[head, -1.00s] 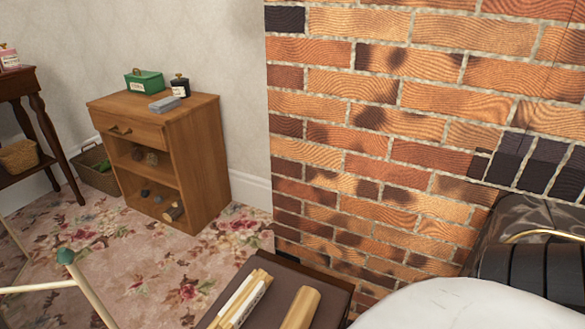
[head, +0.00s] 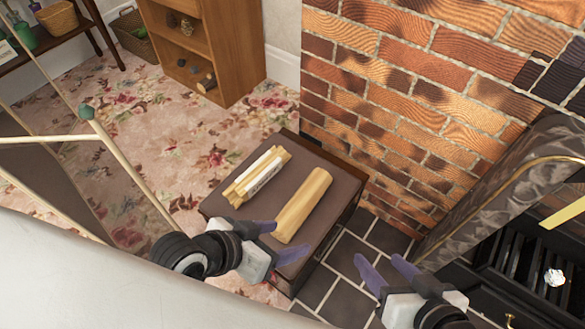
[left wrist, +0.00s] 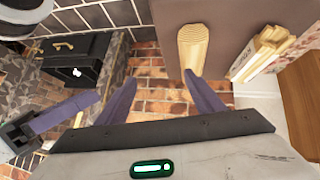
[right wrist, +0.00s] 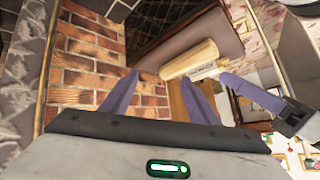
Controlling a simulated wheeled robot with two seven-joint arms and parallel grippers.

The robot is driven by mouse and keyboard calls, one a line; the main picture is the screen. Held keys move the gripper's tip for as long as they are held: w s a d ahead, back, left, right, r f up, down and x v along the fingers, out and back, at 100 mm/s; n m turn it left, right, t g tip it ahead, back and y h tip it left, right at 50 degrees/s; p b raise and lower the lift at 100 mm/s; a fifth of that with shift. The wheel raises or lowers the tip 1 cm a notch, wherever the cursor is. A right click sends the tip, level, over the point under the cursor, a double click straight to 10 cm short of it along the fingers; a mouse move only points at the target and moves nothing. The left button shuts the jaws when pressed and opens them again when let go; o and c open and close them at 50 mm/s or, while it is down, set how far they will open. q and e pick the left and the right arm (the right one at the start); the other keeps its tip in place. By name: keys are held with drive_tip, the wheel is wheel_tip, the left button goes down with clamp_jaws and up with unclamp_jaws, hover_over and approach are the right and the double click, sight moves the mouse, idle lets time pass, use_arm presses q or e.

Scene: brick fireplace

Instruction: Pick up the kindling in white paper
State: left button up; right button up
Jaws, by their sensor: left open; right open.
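The kindling in white paper (head: 257,175) is a bundle of pale sticks with a printed white wrap. It lies on the left part of a dark-topped box (head: 330,160) in the head view, and shows at the upper right of the left wrist view (left wrist: 260,52). My left gripper (head: 284,242) is open and empty by the box's near edge, in front of the kindling and apart from it. My right gripper (head: 385,266) is open and empty, right of the box over the dark tiles.
A second, plain yellowish wooden piece (head: 303,205) lies on the box right of the kindling. A brick wall (head: 400,90) stands behind the box. A wooden shelf unit (head: 225,45) is at the back. Pale rods (head: 130,170) stand at the left.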

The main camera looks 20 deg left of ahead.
use_arm(q)
drive_tip(key=w+a+f+m+p, duration=0.1)
drive_tip(key=w+a+f+p, duration=0.15)
drive_tip(key=w+a, duration=0.25)
drive_tip(key=t+y+p, duration=0.1)
drive_tip(key=p, duration=0.1)
approach(256, 172)
use_arm(e)
drive_tip(key=s+d+r+m+t+h, duration=0.1)
drive_tip(key=s+d+r+h, duration=0.1)
drive_tip(key=d, duration=0.2)
use_arm(q)
drive_tip(key=shift+y, duration=0.3)
drive_tip(key=b+x, duration=0.2)
drive_tip(key=x, duration=0.2)
drive_tip(key=shift+s+d+f, duration=0.1)
drive_tip(key=shift+f, duration=0.05)
drive_tip(key=b+x, duration=0.3)
drive_tip(key=x, duration=0.2)
drive_tip(key=shift+w+d, duration=0.2)
drive_tip(key=shift+w, duration=0.05)
use_arm(e)
drive_tip(key=a+f+g, duration=0.1)
drive_tip(key=f, duration=0.1)
drive_tip(key=w+a+f+n+g+y, duration=0.1)
drive_tip(key=a, duration=0.1)
drive_tip(key=shift+f, duration=0.4)
